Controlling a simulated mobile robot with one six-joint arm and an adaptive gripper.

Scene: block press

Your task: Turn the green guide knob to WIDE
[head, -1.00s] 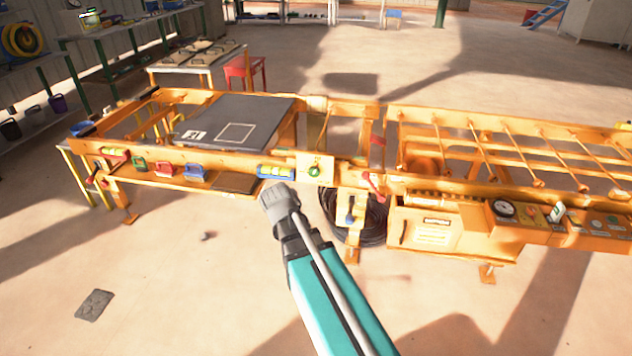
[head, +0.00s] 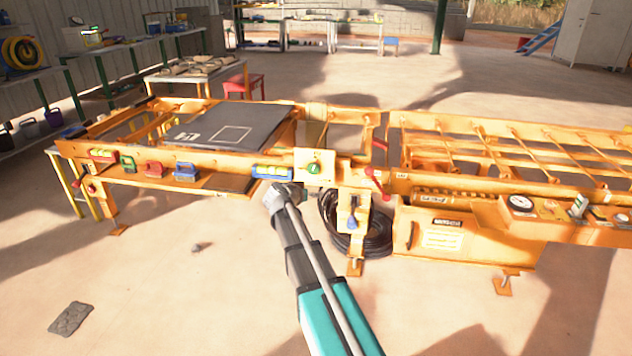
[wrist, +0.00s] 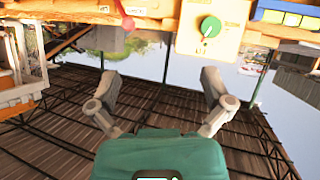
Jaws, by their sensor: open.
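The green guide knob (head: 314,168) sits on a pale square plate (head: 327,160) on the front rail of the orange press. In the wrist view the knob (wrist: 210,27) shows near the top, right of centre, with a white pointer mark; its label is too small to read. My gripper (wrist: 161,78) is open and empty, its two fingers spread apart below the plate in that picture. In the head view my gripper (head: 284,193) is just below and left of the knob, apart from it; its fingers are hard to make out.
A blue-and-yellow block (head: 272,172) is on the rail left of the plate. A red-handled lever (head: 372,180) is to its right. Black coiled hose (head: 352,232) lies below. Red, green and blue clamps (head: 154,169) line the left shelf. The front floor is mostly clear.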

